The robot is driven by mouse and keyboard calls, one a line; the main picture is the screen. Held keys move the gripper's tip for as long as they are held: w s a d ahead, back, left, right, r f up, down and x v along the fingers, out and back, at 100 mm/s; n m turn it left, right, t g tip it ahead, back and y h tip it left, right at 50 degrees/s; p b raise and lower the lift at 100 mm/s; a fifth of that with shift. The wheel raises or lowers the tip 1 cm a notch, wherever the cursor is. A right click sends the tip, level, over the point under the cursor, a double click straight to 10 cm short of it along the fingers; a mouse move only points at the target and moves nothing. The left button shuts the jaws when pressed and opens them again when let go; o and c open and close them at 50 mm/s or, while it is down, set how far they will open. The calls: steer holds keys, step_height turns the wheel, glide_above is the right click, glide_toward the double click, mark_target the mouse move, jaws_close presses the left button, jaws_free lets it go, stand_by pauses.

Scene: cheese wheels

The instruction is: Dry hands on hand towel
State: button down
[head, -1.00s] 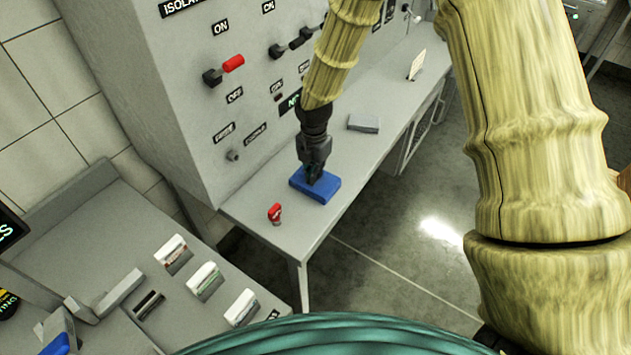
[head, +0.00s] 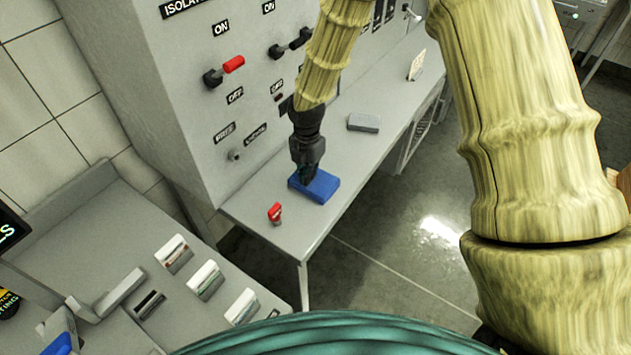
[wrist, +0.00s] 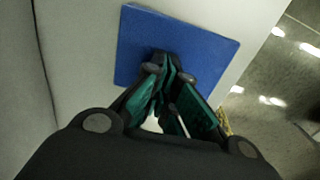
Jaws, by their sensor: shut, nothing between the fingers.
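The hand towel is a folded blue cloth (head: 322,187) lying flat on the narrow grey shelf below the panel. It also shows in the wrist view (wrist: 205,40) as a flat blue square. My gripper (head: 307,180) points down at the towel's left part, with its fingertips at or just over its surface. In the wrist view my gripper (wrist: 165,72) has its fingertips together over the towel, with nothing between them. Whether the tips press on the cloth, I cannot tell.
A red-handled item (head: 275,212) stands on the shelf (head: 255,200) left of the towel. A grey block (head: 363,122) and a small card (head: 416,65) lie further along it. The switch panel (head: 190,120) rises close behind my gripper. Open floor lies to the right.

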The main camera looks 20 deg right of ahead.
steer(key=shift+s+d+p, duration=0.15)
steer(key=shift+d+p, duration=0.15)
steer(key=shift+d, duration=0.55)
stand_by(0.4)
step_height(320, 180, up, 8)
steer(key=p, duration=0.6)
stand_by(0.4)
